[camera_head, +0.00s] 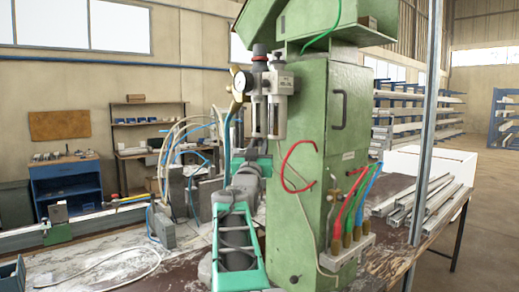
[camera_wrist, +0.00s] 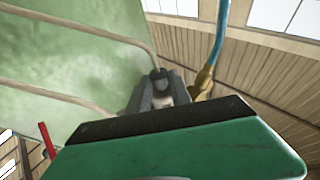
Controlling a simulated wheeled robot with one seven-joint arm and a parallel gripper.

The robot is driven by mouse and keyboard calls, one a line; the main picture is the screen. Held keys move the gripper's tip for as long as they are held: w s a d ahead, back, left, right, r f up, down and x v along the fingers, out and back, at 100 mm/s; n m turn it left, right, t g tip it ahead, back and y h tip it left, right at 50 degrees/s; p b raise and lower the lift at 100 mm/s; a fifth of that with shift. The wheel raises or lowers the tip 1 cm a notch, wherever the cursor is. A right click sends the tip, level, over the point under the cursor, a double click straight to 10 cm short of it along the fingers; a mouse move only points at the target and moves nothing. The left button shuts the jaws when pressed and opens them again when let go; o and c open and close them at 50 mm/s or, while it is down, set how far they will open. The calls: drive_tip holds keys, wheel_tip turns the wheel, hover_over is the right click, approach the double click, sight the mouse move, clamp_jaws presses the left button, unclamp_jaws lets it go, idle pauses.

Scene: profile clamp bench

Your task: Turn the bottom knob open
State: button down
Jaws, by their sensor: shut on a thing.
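The air filter unit (camera_head: 269,92) with its round gauge (camera_head: 242,82) is on the front left of the green machine (camera_head: 312,165). My gripper reaches up beneath this unit in the head view. In the wrist view my gripper (camera_wrist: 160,90) has its two grey fingers close together, shut on a small grey part, which I take for the bottom knob (camera_wrist: 161,76). The fingers cover most of the knob, and how far it is turned cannot be seen. In the head view the knob is hidden behind the unit and my arm.
A brass fitting with a blue hose (camera_wrist: 221,35) is close to the right of my fingers in the wrist view. A red hose (camera_head: 287,165) and several coloured hoses hang on the machine. Metal profiles (camera_head: 425,195) lie on the bench at right.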

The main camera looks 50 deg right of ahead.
drive_tip(key=m+g+p, duration=0.2)
drive_tip(key=g, duration=0.2)
drive_tip(key=w+m+g+h+p, duration=0.1)
drive_tip(key=m+g+p, duration=0.1)
drive_tip(key=g, duration=0.2)
drive_tip(key=m+g+h+p, duration=0.1)
drive_tip(key=m+g+p, duration=0.1)
drive_tip(key=g, duration=0.3)
drive_tip(key=shift+w+a+r+m, duration=0.15)
drive_tip(key=shift+w+r+m, duration=0.1)
drive_tip(key=shift+r+m, duration=0.15)
drive_tip(key=g+p, duration=0.1)
drive_tip(key=p, duration=0.1)
drive_tip(key=m+g+p, duration=0.1)
drive_tip(key=p, duration=0.1)
drive_tip(key=shift+w+f+g, duration=0.1)
drive_tip(key=shift+f+g, duration=0.1)
drive_tip(key=shift+g, duration=0.1)
drive_tip(key=shift+f+m+p, duration=0.15)
drive_tip(key=shift+m+p, duration=0.15)
drive_tip(key=shift+p, duration=0.1)
drive_tip(key=c, duration=1.2)
unclamp_jaws()
drive_tip(key=shift+c, duration=0.2)
drive_tip(key=shift+o, duration=0.4)
